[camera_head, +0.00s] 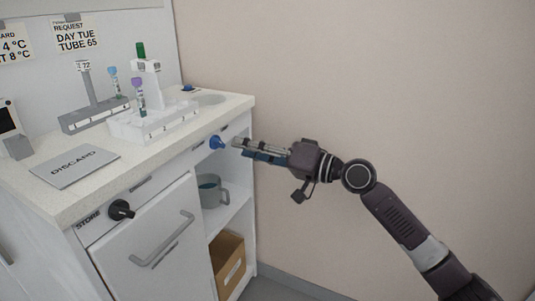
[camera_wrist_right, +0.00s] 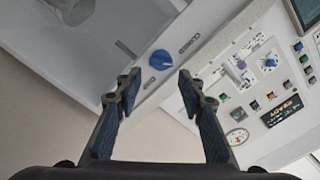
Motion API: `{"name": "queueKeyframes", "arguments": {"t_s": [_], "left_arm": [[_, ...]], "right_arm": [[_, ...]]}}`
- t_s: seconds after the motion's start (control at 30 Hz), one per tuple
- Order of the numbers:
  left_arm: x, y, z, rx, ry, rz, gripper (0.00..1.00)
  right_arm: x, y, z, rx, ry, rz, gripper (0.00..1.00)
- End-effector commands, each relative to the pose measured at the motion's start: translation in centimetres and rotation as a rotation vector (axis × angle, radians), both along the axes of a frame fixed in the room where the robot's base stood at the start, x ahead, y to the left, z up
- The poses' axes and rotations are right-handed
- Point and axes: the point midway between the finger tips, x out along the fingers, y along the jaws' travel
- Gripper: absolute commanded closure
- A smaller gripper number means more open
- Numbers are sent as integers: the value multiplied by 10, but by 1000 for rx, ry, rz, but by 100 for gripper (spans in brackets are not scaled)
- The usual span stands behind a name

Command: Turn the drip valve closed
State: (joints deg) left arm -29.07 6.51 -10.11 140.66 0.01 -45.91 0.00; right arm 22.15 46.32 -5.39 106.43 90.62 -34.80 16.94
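The drip valve is a blue knob (camera_head: 217,142) on the front edge of the white counter, near its right end. It also shows in the right wrist view as a round blue knob (camera_wrist_right: 160,63) with a pointer, between labels, one reading CLOSED. My right gripper (camera_head: 236,146) comes in from the right, with its fingertips close to the knob in the head view. In the right wrist view the two fingers stand apart with the knob beyond and between their tips, and nothing is held. Contact is not visible. My left gripper is not in view.
A black knob (camera_head: 121,209) sits above a cabinet door handle (camera_head: 162,240). A grey mug (camera_head: 212,191) and a cardboard box (camera_head: 228,264) stand on the open shelves below the valve. A tube rack (camera_head: 155,122) and a discard mat (camera_head: 75,166) lie on the counter.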

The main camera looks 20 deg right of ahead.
Motion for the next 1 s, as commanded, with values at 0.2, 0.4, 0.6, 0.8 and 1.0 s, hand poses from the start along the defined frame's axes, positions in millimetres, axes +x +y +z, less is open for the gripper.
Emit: {"name": "queueKeyframes", "arguments": {"t_s": [0.2, 0.4, 0.6, 0.8, 1.0], "left_arm": [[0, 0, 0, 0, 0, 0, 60], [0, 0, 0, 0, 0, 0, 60], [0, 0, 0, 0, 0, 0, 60], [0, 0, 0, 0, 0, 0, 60], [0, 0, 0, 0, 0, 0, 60]], "right_arm": [[-28, -22, -2, -2, 4, 0, 64], [-43, -33, -1, 0, 3, 1, 64], [-47, -37, 0, -1, 1, 2, 64], [-47, -37, 0, -1, 1, 2, 64], [-47, -37, 0, -1, 1, 2, 64]]}}
